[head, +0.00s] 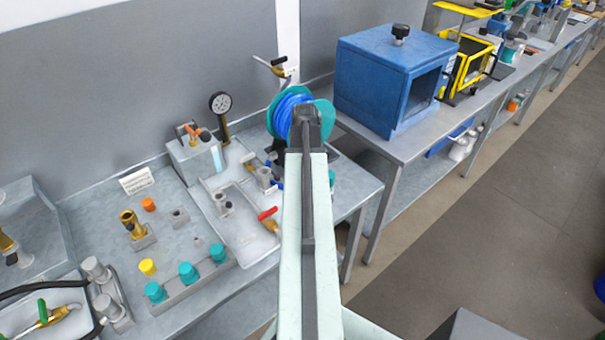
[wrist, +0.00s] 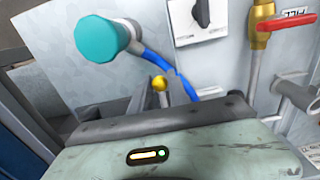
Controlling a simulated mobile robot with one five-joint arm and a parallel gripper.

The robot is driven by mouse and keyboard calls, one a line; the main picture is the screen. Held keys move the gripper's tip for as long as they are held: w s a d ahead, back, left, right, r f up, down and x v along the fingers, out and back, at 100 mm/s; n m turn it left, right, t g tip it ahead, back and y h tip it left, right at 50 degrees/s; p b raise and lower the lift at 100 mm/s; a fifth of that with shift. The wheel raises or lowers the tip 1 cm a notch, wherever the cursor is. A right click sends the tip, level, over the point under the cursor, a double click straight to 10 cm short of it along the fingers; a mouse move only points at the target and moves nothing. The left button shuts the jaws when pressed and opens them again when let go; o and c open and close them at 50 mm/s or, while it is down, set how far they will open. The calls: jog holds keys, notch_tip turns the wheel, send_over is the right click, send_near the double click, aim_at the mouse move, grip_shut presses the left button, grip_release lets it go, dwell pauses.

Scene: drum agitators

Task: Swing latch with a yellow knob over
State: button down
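A small round yellow knob (wrist: 160,83) shows in the wrist view, just beyond the dark front edge of my gripper (wrist: 155,122). A short grey stem runs down from the knob behind that edge, so the rest of the latch is hidden. A blue hose passes close behind the knob. In the head view my arm points away over the bench, and its end covers the area around the knob; I cannot make out the latch there.
A teal reel with blue hose (head: 292,112) is at my arm's end. In the wrist view, a teal round cap (wrist: 97,40), a switch plate (wrist: 200,18) and a red-handled valve (wrist: 285,22) surround the knob. A blue box (head: 385,80) stands right.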

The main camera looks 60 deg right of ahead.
jog(key=shift+r, duration=0.1)
dwell(0.3)
jog(key=r+p, duration=0.2)
jog(key=p, duration=0.1)
jog(key=shift+s+a+r, duration=0.15)
jog(key=shift+s+r, duration=0.15)
jog(key=shift+r+p, duration=0.85)
jog(key=shift+r, duration=0.1)
jog(key=shift+w+r+p, duration=0.15)
jog(key=shift+r+p, duration=0.6)
jog(key=shift+f, duration=0.1)
